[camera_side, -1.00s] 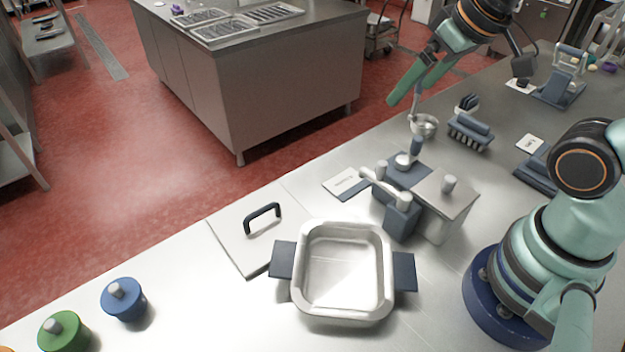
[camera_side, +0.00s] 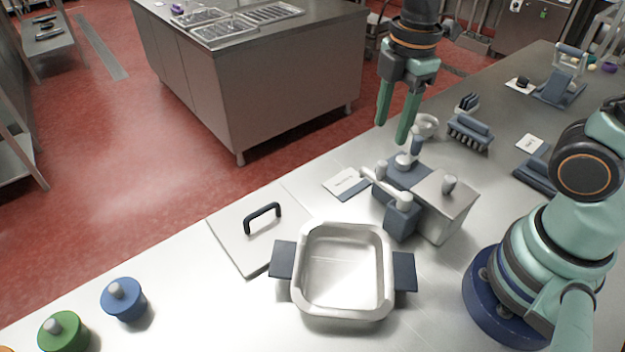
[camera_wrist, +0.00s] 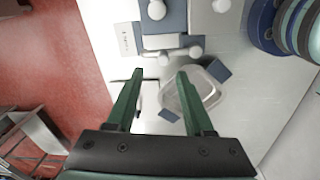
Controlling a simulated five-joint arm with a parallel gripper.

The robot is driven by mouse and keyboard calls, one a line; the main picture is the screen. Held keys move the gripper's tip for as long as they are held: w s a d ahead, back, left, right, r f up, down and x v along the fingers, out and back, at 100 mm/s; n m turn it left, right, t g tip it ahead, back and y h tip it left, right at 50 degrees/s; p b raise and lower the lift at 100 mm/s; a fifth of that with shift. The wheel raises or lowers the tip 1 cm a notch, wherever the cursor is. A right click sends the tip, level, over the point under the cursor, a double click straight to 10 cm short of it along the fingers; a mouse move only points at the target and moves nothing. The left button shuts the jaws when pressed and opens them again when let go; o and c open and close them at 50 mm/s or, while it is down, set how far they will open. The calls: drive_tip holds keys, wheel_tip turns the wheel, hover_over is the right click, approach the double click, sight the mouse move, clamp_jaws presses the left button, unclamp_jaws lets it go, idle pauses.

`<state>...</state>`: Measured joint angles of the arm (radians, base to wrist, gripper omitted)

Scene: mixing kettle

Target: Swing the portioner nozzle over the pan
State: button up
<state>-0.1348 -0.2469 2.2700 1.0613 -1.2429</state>
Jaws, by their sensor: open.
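The portioner is a blue-grey body with a steel box (camera_side: 440,205) on the counter, behind the pan. Its pale nozzle (camera_side: 385,188) is a short tube pointing up-left from a dark block, to the side of the pan and not over it. The square steel pan (camera_side: 342,318) with dark side handles stands open and empty in front; it also shows in the wrist view (camera_wrist: 212,98). My gripper (camera_side: 392,131) is open and empty, fingers pointing down, above and behind the portioner. In the wrist view its fingertips (camera_wrist: 160,73) frame the area near the nozzle (camera_wrist: 170,52).
A flat lid with a dark handle (camera_side: 262,218) lies left of the pan. Blue (camera_side: 124,304) and green (camera_side: 64,335) knobbed pots stand at the front left. A brush (camera_side: 470,132) and a ladle bowl (camera_side: 427,124) are behind the portioner. A label card (camera_side: 345,181) lies beside it.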

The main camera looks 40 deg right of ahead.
sight(383, 162)
drive_tip(key=shift+a+f+n+g, duration=0.3)
drive_tip(key=shift+f+n, duration=0.2)
drive_tip(key=shift+n, duration=0.6)
drive_tip(key=shift+f, duration=4.1)
drive_tip(key=c, duration=0.6)
